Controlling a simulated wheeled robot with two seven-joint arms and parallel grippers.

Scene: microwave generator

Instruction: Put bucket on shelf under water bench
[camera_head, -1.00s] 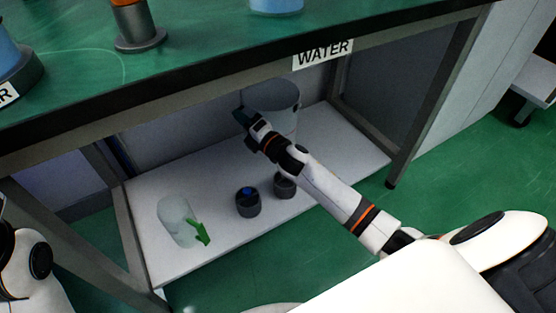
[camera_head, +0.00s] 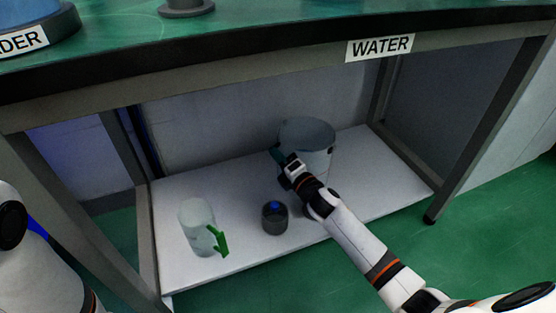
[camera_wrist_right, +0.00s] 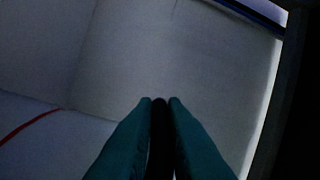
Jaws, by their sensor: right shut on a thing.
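The grey bucket (camera_head: 312,140) is upright over the back right part of the white shelf (camera_head: 375,190) under the bench with the WATER sign (camera_head: 380,47). Its base looks at or close to the shelf surface; contact is hard to tell. My right gripper (camera_head: 283,166) is at the bucket's left front side, shut on a part of it. In the right wrist view the teal fingers (camera_wrist_right: 160,104) are close together with a dark strip between them. My left arm shows at the left edge, but its gripper is out of view.
A pale translucent container (camera_head: 197,222) with a green piece (camera_head: 219,240) stands on the shelf's left. A dark cup with a blue top (camera_head: 274,218) stands near the middle. Bench legs (camera_head: 490,125) flank the opening, and the bench top overhangs it.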

